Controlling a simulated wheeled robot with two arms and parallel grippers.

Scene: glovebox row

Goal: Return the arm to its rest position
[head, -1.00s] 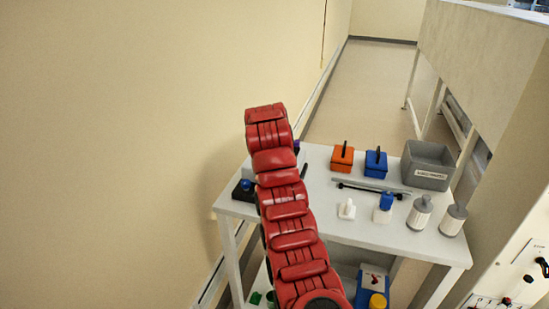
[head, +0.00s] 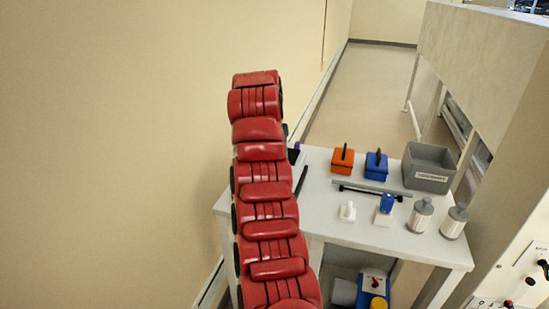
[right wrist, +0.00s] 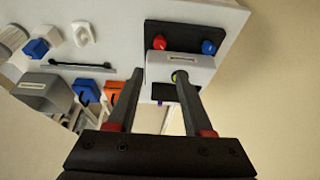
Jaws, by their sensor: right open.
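My right gripper (right wrist: 160,74) shows in the right wrist view with its two dark fingers apart and nothing held between them. Beyond the fingertips, a light grey device (right wrist: 178,66) with a black panel carrying a red knob (right wrist: 158,42) and a blue knob (right wrist: 208,47) lies on the white table (right wrist: 110,20). I cannot tell the exact gap between fingers and device. In the head view my red segmented arm rises from the bottom centre in front of the left part of the table (head: 330,222). Its gripper cannot be made out there. My left gripper is not in view.
On the table stand an orange box (head: 342,160), a blue box (head: 376,166), a grey bin (head: 428,168), two white-grey canisters (head: 420,215) and small white and blue pieces. A plain wall (head: 120,150) is close on the left. The aisle floor (head: 365,90) behind is clear.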

